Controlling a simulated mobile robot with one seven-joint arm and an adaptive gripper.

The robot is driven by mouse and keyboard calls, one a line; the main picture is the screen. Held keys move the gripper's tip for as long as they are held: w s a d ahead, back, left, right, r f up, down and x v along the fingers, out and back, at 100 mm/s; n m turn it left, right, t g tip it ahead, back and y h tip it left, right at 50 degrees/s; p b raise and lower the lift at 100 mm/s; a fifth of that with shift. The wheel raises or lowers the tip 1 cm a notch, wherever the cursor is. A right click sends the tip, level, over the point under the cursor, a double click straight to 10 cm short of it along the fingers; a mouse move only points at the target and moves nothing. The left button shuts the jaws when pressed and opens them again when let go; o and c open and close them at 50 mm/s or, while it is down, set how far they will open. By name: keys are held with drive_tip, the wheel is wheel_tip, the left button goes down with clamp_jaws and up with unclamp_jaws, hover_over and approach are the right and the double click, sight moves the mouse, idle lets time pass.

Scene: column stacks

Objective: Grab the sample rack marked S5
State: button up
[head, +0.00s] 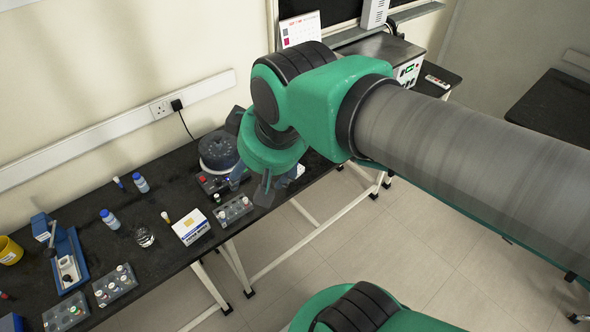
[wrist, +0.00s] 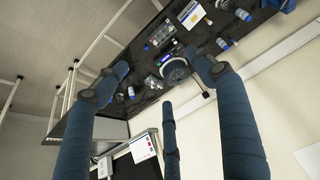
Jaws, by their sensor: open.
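Sample racks with small capped vials stand on the black bench. Two more racks, a middle one (head: 114,285) and a front one (head: 65,315), stand at the lower left. I cannot read S5 on any of them. My gripper (head: 258,188) is open and empty above the bench, right of the near rack.
A dark round-topped device (head: 218,150) stands behind the near rack. Open floor lies right of the bench edge.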

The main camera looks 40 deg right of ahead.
drive_tip(key=w+d+f+g, duration=0.2)
drive_tip(key=w+d+f, duration=0.3)
drive_tip(key=w+d, duration=0.45)
drive_tip(key=w+d+f+g, duration=0.1)
drive_tip(key=w+d+f, duration=0.45)
drive_tip(key=w, duration=0.65)
drive_tip(key=w+d+f+g, duration=0.1)
drive_tip(key=w+d+f, duration=0.2)
drive_tip(key=d+f, duration=0.6)
drive_tip(key=w+d+f+n+g, duration=0.1)
drive_tip(key=w+d+f, duration=0.2)
drive_tip(key=d+f, duration=0.6)
wheel_tip(320, 180, down, 5)
drive_tip(key=shift+w+f+n, duration=0.1)
drive_tip(key=shift+w+n, duration=0.2)
drive_tip(key=shift+w, duration=0.1)
drive_tip(key=shift+d, duration=0.1)
drive_tip(key=shift+f+b, duration=0.65)
drive_tip(key=shift+f, duration=3.6)
drive_tip(key=shift+f, duration=0.15)
drive_tip(key=shift+w+d+f+b, duration=0.1)
drive_tip(key=shift+f+b, duration=0.2)
drive_tip(key=shift+f, duration=0.95)
drive_tip(key=shift+d+f+b, duration=0.1)
drive_tip(key=shift+f+b, duration=0.2)
drive_tip(key=shift+f, duration=0.95)
